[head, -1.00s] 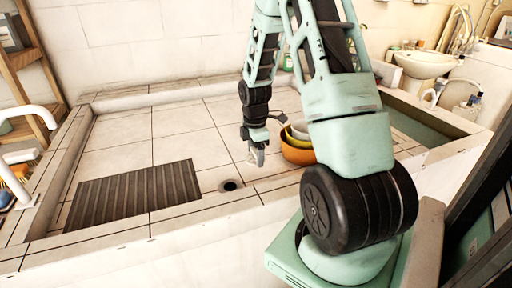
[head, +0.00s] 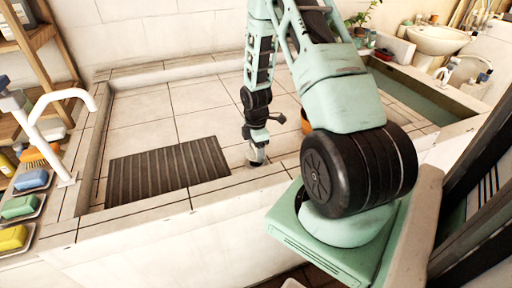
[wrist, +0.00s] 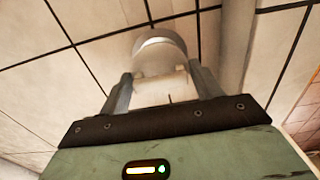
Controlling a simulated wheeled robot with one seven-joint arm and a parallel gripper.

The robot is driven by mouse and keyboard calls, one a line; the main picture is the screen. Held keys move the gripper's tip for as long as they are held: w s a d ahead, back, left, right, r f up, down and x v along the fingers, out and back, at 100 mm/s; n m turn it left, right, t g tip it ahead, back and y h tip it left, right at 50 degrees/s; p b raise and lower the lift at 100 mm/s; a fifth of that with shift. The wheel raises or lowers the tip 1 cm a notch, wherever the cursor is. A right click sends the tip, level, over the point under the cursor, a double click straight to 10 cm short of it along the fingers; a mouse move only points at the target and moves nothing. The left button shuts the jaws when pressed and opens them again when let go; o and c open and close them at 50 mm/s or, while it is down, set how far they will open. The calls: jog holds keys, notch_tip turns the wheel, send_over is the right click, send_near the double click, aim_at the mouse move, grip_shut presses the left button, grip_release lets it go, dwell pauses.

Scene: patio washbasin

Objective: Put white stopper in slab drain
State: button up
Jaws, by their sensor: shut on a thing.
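My gripper (head: 257,152) points down at the tiled slab (head: 205,122), just right of the ribbed mat. In the wrist view my gripper (wrist: 160,78) has its two fingers shut on the pale white stopper (wrist: 158,92). A rounded grey-white edge shows beyond the fingers; I cannot tell whether it is the stopper's end or the drain's rim. The slab drain is not visible now; the gripper covers that part of the slab. I cannot tell whether the stopper touches the drain.
A dark ribbed mat (head: 165,172) lies on the slab left of the gripper. An orange bowl (head: 305,122) is partly hidden behind my arm. A white tap (head: 50,125) and several soaps stand at the left. A washbasin (head: 437,40) is at the back right.

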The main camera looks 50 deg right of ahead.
aim_at(256, 156)
jog(key=shift+f+b, duration=0.8)
jog(key=shift+f, duration=0.6)
jog(key=shift+f, duration=0.5)
dwell(0.8)
jog(key=o, duration=0.7)
notch_tip(256, 156, up, 11)
jog(key=p, duration=0.9)
dwell(0.5)
